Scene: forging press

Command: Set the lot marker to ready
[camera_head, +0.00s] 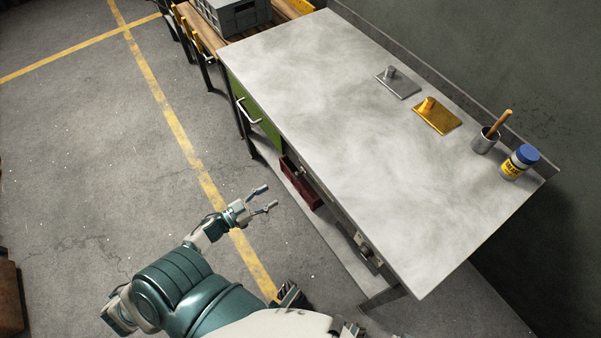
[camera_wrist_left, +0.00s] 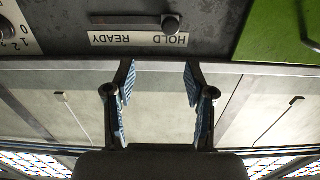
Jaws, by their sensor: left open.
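The lot marker is a dark slider knob (camera_wrist_left: 171,24) on a horizontal slot in a dark panel, seen upside down in the left wrist view. Its white label (camera_wrist_left: 138,39) reads HOLD and READY, and the knob sits at the HOLD end. My left gripper (camera_wrist_left: 159,82) is open and empty, its two blue-padded fingers pointing toward the label with a gap between them and the panel. In the head view my left gripper (camera_head: 265,198) is left of the workbench's front edge. The marker cannot be made out there.
The grey workbench (camera_head: 330,110) carries a silver plate (camera_head: 398,83), a gold plate (camera_head: 437,117), a metal cup (camera_head: 485,141) and a blue-lidded jar (camera_head: 519,162) toward the wall. A numbered dial (camera_wrist_left: 8,30) is beside the marker.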

